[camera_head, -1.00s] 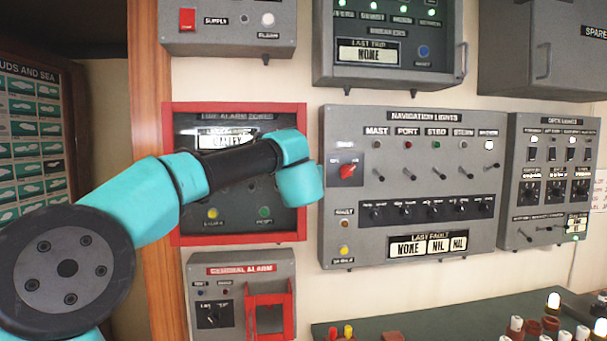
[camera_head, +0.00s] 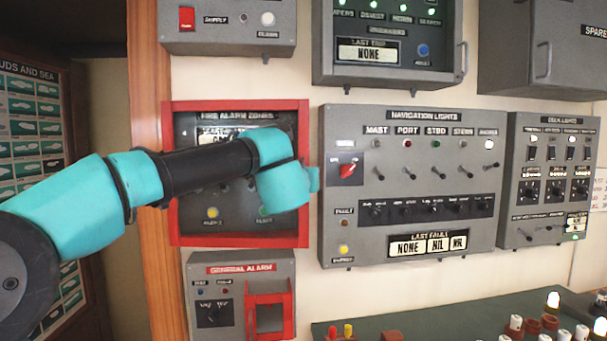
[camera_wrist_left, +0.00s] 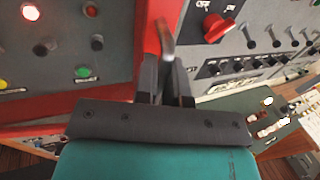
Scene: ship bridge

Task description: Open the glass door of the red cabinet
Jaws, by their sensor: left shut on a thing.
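The red cabinet (camera_head: 168,190) is the fire alarm zones panel, with a red-framed glass door and lamps behind the glass. My left arm crosses in front of it in the head view. My left gripper (camera_wrist_left: 172,85) is shut on the door's grey handle (camera_wrist_left: 166,40) at the right edge of the red frame (camera_wrist_left: 146,60). In the head view my wrist hides most of the fingers and the handle. The door's right edge seems to stand slightly out from the cabinet; the gap itself is not clear. My right gripper is not in view.
The navigation lights panel (camera_head: 410,215) is close on the right, with its red knob (camera_head: 347,170) near my gripper. The general alarm box (camera_head: 240,265) is just below the cabinet. A wooden post (camera_head: 148,150) stands to the left.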

